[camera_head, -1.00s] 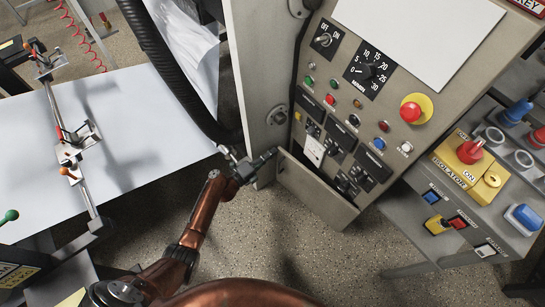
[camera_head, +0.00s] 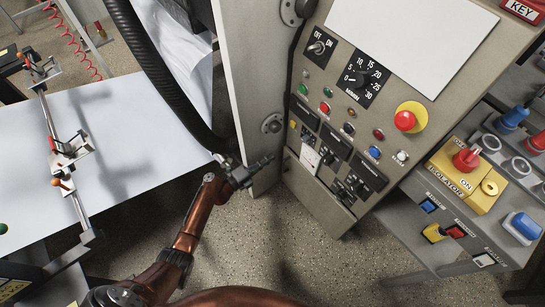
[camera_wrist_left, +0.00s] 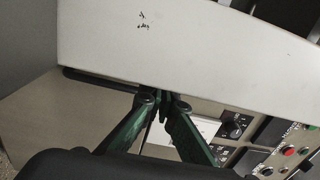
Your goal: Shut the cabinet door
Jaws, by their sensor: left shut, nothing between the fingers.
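My right gripper is not in view.
The control panel (camera_head: 390,100) carries dials, buttons and a red emergency stop. An isolator box (camera_head: 465,165) is at right. A white sheet (camera_head: 120,150) lies left. Speckled floor is clear below.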

